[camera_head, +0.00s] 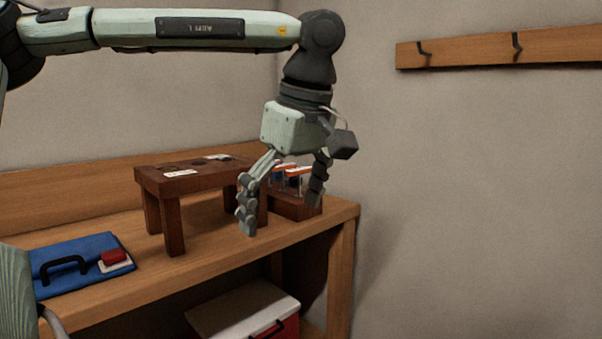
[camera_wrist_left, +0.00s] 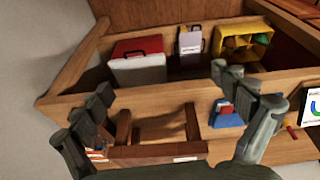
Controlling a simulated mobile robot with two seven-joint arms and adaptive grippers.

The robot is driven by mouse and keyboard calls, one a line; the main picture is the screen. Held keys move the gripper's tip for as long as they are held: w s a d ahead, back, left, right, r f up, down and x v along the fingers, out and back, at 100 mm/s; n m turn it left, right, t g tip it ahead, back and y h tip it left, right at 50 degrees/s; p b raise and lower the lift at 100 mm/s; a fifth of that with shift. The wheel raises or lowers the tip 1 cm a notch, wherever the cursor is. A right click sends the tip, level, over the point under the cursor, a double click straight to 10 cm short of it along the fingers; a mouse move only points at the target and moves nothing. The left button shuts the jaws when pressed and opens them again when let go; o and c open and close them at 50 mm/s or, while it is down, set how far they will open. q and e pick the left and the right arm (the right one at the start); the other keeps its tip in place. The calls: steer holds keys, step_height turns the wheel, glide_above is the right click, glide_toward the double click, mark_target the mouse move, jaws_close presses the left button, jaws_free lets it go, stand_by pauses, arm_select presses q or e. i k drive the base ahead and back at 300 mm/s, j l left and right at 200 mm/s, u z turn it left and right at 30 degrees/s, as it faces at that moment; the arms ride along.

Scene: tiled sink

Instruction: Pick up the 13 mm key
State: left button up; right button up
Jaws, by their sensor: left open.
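I cannot make out the 13 mm key in either view. In the head view, my left gripper (camera_head: 281,211) is open and empty, pointing down in front of a dark wooden block rack (camera_head: 297,208). The rack holds small upright items with orange, white and blue parts (camera_head: 292,172), too small to identify and partly hidden by the fingers. A small dark wooden stand (camera_head: 200,180) is just left of the gripper, with a white label and dark round spots on its top. In the left wrist view, the open fingers (camera_wrist_left: 165,85) frame the stand (camera_wrist_left: 150,152).
A blue case (camera_head: 75,262) with a black handle and a red-and-white item (camera_head: 115,259) lies at the left of the wooden bench (camera_head: 210,262). A red-and-white box (camera_head: 245,310) is below. A hook rail (camera_head: 470,50) is on the right wall. A yellow crate (camera_wrist_left: 243,40) shows in the wrist view.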

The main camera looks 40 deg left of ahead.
mark_target(291, 172)
steer(key=i+j, duration=1.05)
steer(key=j, duration=0.2)
